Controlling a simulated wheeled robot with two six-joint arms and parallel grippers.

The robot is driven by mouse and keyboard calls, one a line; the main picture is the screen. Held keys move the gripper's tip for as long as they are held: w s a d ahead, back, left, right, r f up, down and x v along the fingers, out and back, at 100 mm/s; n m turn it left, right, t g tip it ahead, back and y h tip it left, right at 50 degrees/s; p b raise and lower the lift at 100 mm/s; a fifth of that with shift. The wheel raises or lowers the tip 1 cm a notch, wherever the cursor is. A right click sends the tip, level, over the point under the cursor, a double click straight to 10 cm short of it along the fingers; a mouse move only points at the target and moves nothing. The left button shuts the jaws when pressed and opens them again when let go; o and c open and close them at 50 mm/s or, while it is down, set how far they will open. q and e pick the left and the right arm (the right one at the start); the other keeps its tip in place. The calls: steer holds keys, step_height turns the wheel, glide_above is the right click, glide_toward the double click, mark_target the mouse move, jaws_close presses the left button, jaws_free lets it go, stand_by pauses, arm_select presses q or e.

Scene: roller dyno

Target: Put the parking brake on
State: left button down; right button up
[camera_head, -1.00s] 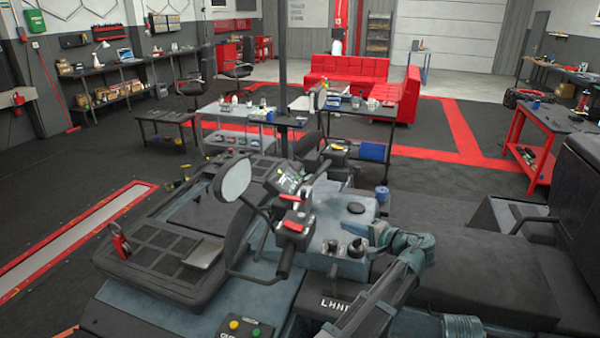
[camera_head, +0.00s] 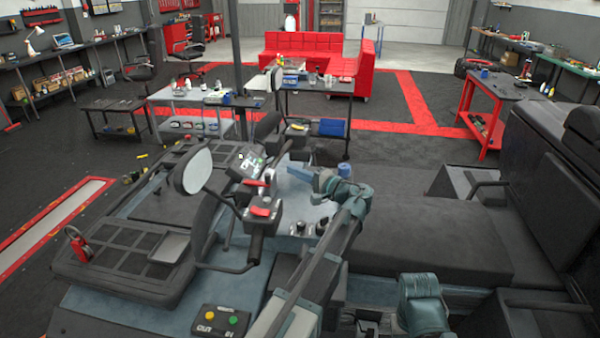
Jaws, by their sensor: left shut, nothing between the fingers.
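The quad-like vehicle's handlebar shows in the middle, with a round mirror (camera_head: 193,171) and a grip (camera_head: 254,246) at its near end. A black control housing with a red part (camera_head: 260,212) sits by the grip, and another red part (camera_head: 256,184) is just beyond it. I cannot tell which part is the parking brake. My left gripper (camera_head: 322,180) is shut and empty, above the blue-grey body right of the handlebar; its tips are small and partly blend into the body. My right gripper is not in view.
Black knobs (camera_head: 310,227) stand on the body near my left forearm. The black seat (camera_head: 430,240) lies to the right. Tables and a red sofa (camera_head: 305,47) stand far back.

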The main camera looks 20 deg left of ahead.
arm_select(q)
steer(key=s+a, duration=0.1)
steer(key=a, duration=0.2)
steer(key=s+a, duration=0.1)
steer(key=shift+s+a, duration=0.3)
steer(key=shift+a, duration=0.1)
